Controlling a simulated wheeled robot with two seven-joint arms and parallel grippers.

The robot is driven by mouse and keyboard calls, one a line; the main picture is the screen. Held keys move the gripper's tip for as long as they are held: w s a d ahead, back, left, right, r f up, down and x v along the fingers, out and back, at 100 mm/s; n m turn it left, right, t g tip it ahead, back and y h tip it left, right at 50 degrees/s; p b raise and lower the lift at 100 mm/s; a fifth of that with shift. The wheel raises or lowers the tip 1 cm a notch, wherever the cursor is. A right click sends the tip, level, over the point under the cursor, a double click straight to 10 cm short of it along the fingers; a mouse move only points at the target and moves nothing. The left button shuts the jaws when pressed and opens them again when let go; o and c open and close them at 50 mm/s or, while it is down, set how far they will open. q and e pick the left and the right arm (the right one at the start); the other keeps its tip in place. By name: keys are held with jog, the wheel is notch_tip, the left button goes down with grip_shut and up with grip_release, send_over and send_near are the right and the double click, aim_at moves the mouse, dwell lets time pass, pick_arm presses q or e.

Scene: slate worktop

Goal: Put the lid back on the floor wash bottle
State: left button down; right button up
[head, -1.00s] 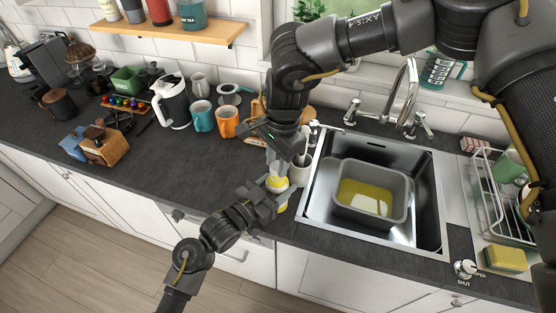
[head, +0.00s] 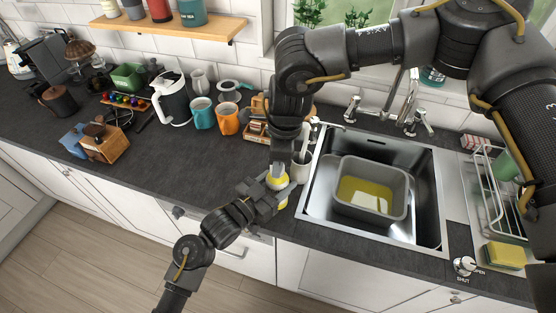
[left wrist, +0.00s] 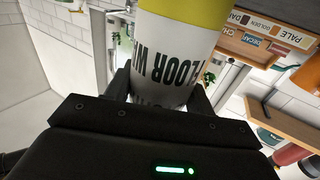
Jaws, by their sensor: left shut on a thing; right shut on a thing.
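The floor wash bottle (head: 277,182), white with yellow bands, is at the worktop's front edge, left of the sink. My left gripper (head: 272,190) is shut around it from the front left. The left wrist view shows the white label of the bottle (left wrist: 178,55) with black lettering between the fingers of my left gripper (left wrist: 160,92) and a yellow part at the top of the picture. My right gripper (head: 281,160) points down just over the bottle's top, shut on what seems to be the lid, which is mostly hidden. I cannot tell whether lid and bottle touch.
A pale cup (head: 301,172) with a utensil stands close right of the bottle. The sink (head: 425,215) holds a grey basin (head: 371,207) with yellow liquid. Orange (head: 228,119) and teal (head: 202,114) mugs stand behind left. The left front of the worktop is clear.

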jog(key=m, duration=0.5)
jog(key=shift+t, duration=0.3)
jog(key=m, duration=0.7)
jog(key=shift+m+t+h, duration=0.3)
jog(key=shift+h, duration=0.1)
jog(key=m, duration=0.5)
jog(key=shift+h, duration=0.3)
jog(key=m, duration=0.5)
jog(key=shift+h, duration=0.3)
jog(key=m, duration=0.5)
jog(key=shift+a, duration=0.1)
jog(key=m, duration=0.5)
jog(key=shift+g+h, duration=0.4)
jog(key=m, duration=0.6)
jog(key=shift+f+g, duration=0.1)
jog(key=shift+g, duration=0.3)
jog(key=m, duration=0.7)
jog(key=shift+g+y, duration=0.3)
jog(key=o, duration=1)
